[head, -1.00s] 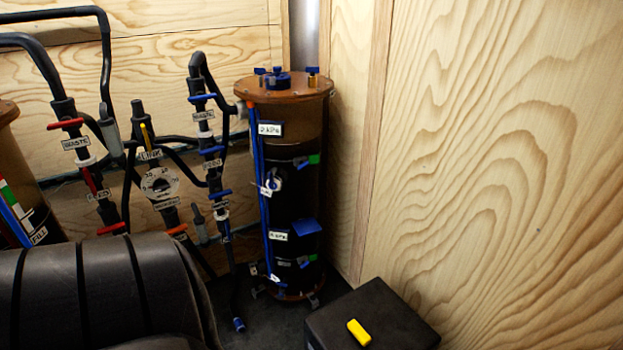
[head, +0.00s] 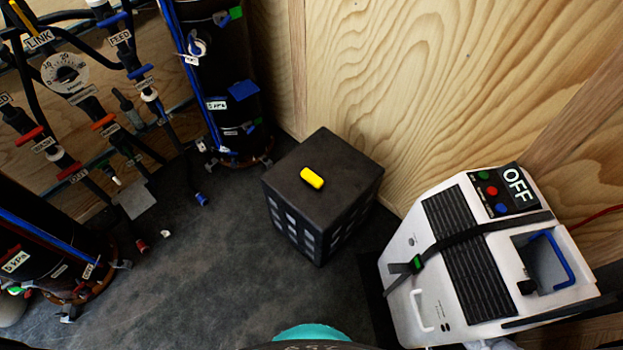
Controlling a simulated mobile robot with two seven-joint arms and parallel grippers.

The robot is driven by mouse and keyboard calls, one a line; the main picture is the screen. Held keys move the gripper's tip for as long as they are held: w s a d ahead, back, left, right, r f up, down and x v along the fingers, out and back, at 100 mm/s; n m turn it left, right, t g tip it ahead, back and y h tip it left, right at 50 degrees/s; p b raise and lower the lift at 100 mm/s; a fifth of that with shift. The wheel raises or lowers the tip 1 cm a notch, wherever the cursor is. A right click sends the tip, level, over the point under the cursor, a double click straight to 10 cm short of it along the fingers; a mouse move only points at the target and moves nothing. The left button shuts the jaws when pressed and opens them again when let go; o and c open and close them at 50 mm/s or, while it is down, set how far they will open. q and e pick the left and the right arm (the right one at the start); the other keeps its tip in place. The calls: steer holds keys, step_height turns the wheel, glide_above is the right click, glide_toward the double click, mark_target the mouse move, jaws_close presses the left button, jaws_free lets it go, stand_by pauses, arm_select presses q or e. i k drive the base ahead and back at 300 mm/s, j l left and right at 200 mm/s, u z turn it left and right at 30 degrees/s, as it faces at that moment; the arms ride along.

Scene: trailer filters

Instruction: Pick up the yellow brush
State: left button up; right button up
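The yellow brush (head: 312,177) is a small yellow block-like piece lying on top of a black box (head: 345,170). The box stands on the dark floor near the plywood wall, and its top around the brush is clear. Any bristles are too small to make out or are hidden. Neither of my grippers is in the head view.
A white machine (head: 410,300) with an OFF panel, black strap and blue handle stands to the right. A dark filter column (head: 215,85) and labelled pipes and valves (head: 85,95) are at the left. The dark grey floor (head: 250,270) before the box is open.

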mark_target(306, 174)
steer(key=z, duration=2)
steer(key=u, duration=2)
steer(key=i+j+z, duration=0.3)
steer(key=i+j, duration=0.65)
steer(key=i, duration=0.05)
